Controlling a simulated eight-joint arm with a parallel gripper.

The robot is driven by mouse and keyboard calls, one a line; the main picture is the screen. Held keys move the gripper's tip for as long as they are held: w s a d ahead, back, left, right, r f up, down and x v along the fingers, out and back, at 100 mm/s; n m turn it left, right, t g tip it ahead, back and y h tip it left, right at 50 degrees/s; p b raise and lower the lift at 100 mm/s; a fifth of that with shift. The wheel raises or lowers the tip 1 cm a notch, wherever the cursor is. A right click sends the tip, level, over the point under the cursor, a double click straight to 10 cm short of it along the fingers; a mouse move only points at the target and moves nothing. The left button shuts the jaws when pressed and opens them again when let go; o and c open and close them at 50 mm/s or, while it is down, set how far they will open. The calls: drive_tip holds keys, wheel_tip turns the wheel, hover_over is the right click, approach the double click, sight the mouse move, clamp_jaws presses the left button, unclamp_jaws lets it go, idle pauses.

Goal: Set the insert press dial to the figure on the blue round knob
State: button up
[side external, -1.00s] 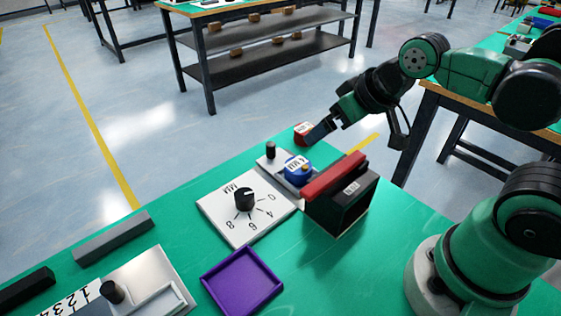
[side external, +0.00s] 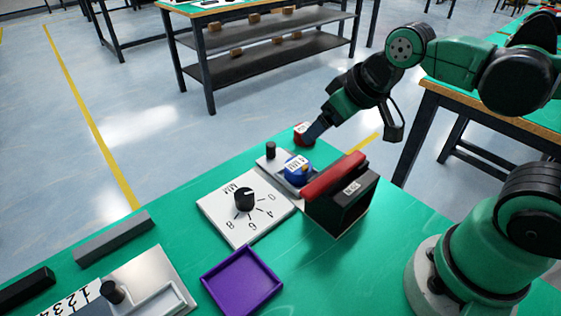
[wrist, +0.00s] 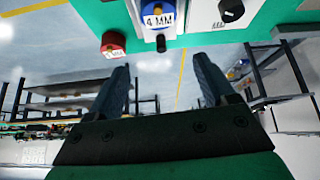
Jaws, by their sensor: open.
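The blue round knob (side external: 297,172) sits on a small plate at the table's far edge; its label reads "4 MM" in the wrist view (wrist: 158,22). The press dial is a white plate (side external: 225,208) with a black knob (side external: 244,199), an "MM" label and figures including 0, 4, 6 and 8. The dial knob also shows at the top of the wrist view (wrist: 231,10). Its exact setting is too small to tell. My gripper (side external: 313,134) is open and empty beyond the blue knob, beside a red round piece (side external: 302,128). Its two fingers (wrist: 160,72) show apart in the wrist view.
A black peg (side external: 270,150) stands beside the blue knob. A black box with a red top bar (side external: 333,176) stands between the dial and my base. A purple tray (side external: 240,282) and a grey bar (side external: 113,238) lie nearer the camera, with bare green table between them.

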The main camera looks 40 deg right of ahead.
drive_tip(key=w+a+f+n+g, duration=0.2)
drive_tip(key=w+a+n+g, duration=0.25)
drive_tip(key=a, duration=0.25)
drive_tip(key=n+g, duration=0.2)
drive_tip(key=n, duration=0.2)
hover_over(243, 194)
drive_tip(key=f, duration=0.3)
drive_tip(key=shift+d+f, duration=0.3)
drive_tip(key=shift+f, duration=0.1)
drive_tip(key=shift+a+f+n, duration=0.25)
drive_tip(key=shift+f+n, duration=0.1)
drive_tip(key=shift+f, duration=2.75)
clamp_jaws()
